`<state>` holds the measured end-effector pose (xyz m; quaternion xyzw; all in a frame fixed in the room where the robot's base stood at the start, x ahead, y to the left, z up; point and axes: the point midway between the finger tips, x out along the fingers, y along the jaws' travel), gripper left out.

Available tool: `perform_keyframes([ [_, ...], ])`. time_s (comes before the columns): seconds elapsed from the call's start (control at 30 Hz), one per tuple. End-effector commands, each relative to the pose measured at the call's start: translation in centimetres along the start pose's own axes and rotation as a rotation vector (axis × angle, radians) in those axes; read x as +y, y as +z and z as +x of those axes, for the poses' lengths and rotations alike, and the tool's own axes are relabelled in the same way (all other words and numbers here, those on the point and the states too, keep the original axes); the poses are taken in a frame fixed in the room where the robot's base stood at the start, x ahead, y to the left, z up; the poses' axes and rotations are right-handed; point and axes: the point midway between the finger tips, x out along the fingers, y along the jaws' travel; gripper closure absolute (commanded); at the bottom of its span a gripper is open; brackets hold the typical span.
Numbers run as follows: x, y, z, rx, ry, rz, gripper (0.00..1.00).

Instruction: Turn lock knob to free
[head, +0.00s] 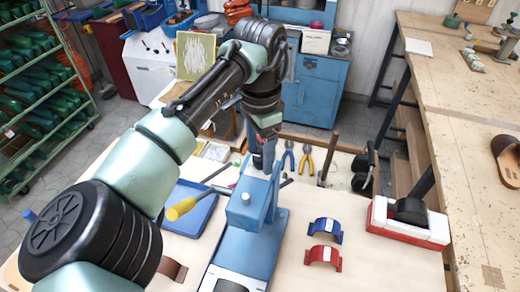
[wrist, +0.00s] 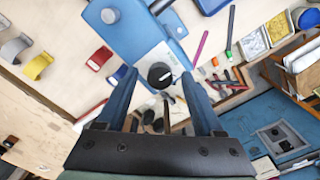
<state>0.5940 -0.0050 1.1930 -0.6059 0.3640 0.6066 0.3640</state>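The lock knob (wrist: 160,75) is a round black knob with a white line on its top, seen between my fingertips in the wrist view. It sits on a pale plate (wrist: 152,58) of the blue machine (wrist: 142,22). My gripper (wrist: 159,80) is open, with one blue finger on each side of the knob in the picture. I cannot tell whether the fingers touch it or are still above it. In the head view the blue machine (head: 245,208) stands on the bench below my gripper (head: 262,160); I cannot make out the knob there.
Pliers (head: 288,156) lie behind. Blue (head: 326,229) and red (head: 322,256) curved pieces lie to the right, with a red-and-white block (head: 408,222) farther right.

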Motion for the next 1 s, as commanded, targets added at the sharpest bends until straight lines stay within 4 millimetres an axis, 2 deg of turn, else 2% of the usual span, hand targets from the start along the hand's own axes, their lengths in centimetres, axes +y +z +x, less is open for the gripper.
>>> perform_keyframes([
  [0.27, 0.0, 0.0, -0.1, 0.001, -0.001, 0.001, 0.31],
  [0.37, 0.0, -0.1, -0.7, 0.001, -0.002, 0.002, 0.31],
  [0.47, 0.0, -0.1, -2.1, 0.002, -0.002, 0.002, 0.31],
  [0.8, 0.0, -0.1, -9.6, 0.002, -0.003, 0.002, 0.31],
  [0.9, 0.0, 0.0, -11.4, 0.000, -0.003, 0.000, 0.31],
  [1.0, 0.0, 0.0, -12.4, -0.001, -0.002, 0.000, 0.31],
])
